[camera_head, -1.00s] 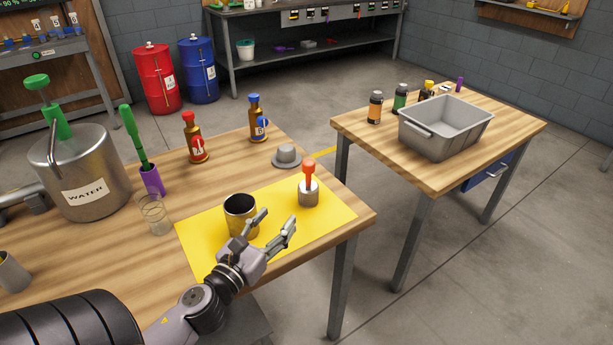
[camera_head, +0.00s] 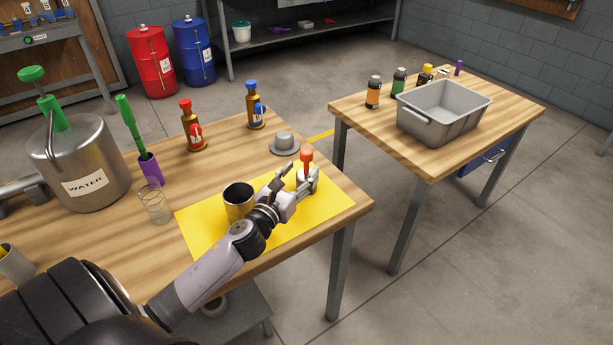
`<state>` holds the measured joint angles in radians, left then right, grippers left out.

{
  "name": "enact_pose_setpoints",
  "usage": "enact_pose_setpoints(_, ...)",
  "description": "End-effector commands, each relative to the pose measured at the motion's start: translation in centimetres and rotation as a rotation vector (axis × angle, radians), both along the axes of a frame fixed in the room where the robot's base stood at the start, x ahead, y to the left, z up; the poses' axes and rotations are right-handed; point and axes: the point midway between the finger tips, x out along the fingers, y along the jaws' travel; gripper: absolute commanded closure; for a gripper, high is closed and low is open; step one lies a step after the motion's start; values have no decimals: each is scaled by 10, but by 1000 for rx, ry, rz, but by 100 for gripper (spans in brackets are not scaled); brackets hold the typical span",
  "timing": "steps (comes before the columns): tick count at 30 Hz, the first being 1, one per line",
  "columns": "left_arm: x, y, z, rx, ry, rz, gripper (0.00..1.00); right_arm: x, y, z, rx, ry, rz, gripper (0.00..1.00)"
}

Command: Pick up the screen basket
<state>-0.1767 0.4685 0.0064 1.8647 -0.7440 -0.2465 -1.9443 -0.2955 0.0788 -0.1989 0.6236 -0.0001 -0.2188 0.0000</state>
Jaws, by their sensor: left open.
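A small see-through wire mesh cylinder, which looks like the screen basket (camera_head: 155,205), stands upright on the wooden table, left of the yellow mat. My left gripper (camera_head: 299,182) is open at the small metal piece with a red knob (camera_head: 307,160) on the mat's right part. Its fingers appear on either side of that piece; I cannot tell whether they touch it. The gripper is well to the right of the mesh cylinder. A brass-coloured cup (camera_head: 239,201) stands on the mat between them. My right gripper is not in view.
A steel water tank (camera_head: 82,165) and a purple holder with a green-handled tool (camera_head: 150,168) stand near the mesh cylinder. Red-capped (camera_head: 191,128) and blue-capped (camera_head: 255,107) bottles and a grey lid-like piece (camera_head: 285,144) stand behind the mat. A grey bin (camera_head: 440,115) is on the other table.

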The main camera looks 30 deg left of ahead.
Motion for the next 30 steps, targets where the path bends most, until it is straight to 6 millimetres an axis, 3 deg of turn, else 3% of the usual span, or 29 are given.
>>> enact_pose_setpoints(9, 43, 10, -1, -1, -1, 1, 49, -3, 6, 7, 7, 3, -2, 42)
enact_pose_setpoints(18, 48, 10, -3, 0, 0, -1, 49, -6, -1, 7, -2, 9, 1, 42)
enact_pose_setpoints(30, 48, 10, -2, 0, 0, 0, 75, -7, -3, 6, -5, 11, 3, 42)
